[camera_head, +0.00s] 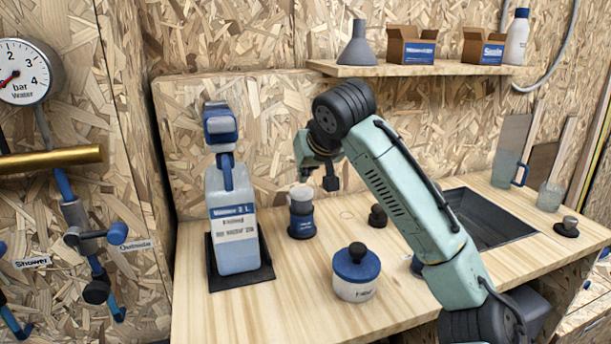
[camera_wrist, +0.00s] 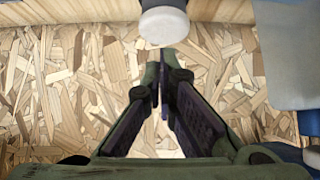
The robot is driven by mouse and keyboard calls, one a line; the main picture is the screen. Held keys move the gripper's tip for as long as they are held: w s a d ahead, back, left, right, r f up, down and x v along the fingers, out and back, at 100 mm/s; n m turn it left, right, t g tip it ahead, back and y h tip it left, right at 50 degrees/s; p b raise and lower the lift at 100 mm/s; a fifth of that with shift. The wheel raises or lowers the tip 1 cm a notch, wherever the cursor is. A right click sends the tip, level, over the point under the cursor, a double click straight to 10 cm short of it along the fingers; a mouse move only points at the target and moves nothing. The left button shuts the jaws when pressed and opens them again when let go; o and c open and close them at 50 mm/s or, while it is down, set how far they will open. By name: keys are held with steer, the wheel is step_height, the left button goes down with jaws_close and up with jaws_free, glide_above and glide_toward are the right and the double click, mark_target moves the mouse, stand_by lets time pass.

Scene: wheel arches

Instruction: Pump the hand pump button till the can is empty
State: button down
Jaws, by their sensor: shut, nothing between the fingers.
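A translucent can (camera_head: 231,240) with a blue-and-white label and pale bluish liquid stands on a black mat at the left of the counter. A blue-topped part with a blue neck rises above it. A small blue-based device with a whitish round top (camera_head: 301,196) stands right of it; I take this as the hand pump. My gripper (camera_head: 330,183) is above and beside it to the right. In the wrist view my gripper (camera_wrist: 161,78) is shut and empty, fingertips just short of a whitish rounded end (camera_wrist: 163,27). I cannot tell whether they touch. The can's side (camera_wrist: 290,50) shows at right.
A white jar with a blue lid (camera_head: 357,272) stands at the counter front, and a small black knob (camera_head: 377,216) behind it. A dark sink (camera_head: 485,216) lies right. A shelf (camera_head: 400,70) with funnel, boxes and bottle hangs above. A particle-board wall is behind.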

steer(key=b+v, duration=0.1)
steer(key=v, duration=0.7)
steer(key=shift+s+d+r, duration=0.1)
steer(key=b+x, duration=0.1)
steer(key=x, duration=0.9)
steer(key=shift+b, duration=0.3)
